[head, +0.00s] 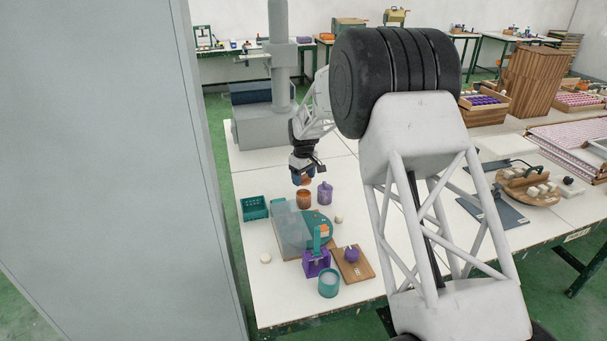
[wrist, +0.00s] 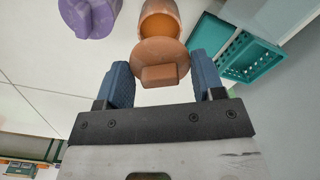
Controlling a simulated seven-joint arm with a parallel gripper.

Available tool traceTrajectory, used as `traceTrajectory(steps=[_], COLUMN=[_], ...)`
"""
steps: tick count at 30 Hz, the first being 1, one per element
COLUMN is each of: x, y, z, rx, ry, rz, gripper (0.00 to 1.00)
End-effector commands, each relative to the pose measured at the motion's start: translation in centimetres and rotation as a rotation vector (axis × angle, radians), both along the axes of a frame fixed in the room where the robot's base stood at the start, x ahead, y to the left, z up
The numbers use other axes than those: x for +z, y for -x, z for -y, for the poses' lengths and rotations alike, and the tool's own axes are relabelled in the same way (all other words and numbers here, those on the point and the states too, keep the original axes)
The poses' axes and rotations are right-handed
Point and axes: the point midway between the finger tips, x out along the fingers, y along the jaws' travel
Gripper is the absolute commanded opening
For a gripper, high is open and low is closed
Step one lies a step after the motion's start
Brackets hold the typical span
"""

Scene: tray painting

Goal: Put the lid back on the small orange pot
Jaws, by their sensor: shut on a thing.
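The small orange pot (head: 304,199) stands on the white table, and its open mouth shows in the wrist view (wrist: 160,25). My gripper (head: 302,177) is just above the pot. In the wrist view its two blue fingers (wrist: 162,65) are shut on the lid's opposite edges. The orange-brown lid (wrist: 150,52) is a round disc with a block-like knob facing the camera. In the wrist view the lid overlaps the near part of the pot's mouth, and the inside of the pot shows beyond it. I cannot tell whether lid and rim touch.
A purple jar (head: 325,194) stands close to the pot's right. A teal basket (head: 254,208) is to its left.

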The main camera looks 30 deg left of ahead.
Motion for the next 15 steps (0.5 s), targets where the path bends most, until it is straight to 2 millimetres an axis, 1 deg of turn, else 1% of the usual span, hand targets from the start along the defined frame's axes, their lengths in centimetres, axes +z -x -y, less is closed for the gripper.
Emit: traceTrajectory(steps=[9,15], x=[-2.3,-3.5], y=[0.0,0.0], z=[0.0,0.0], rx=[0.000,0.000], ry=[0.000,0.000], rz=[0.000,0.000], gripper=[0.40,0.40])
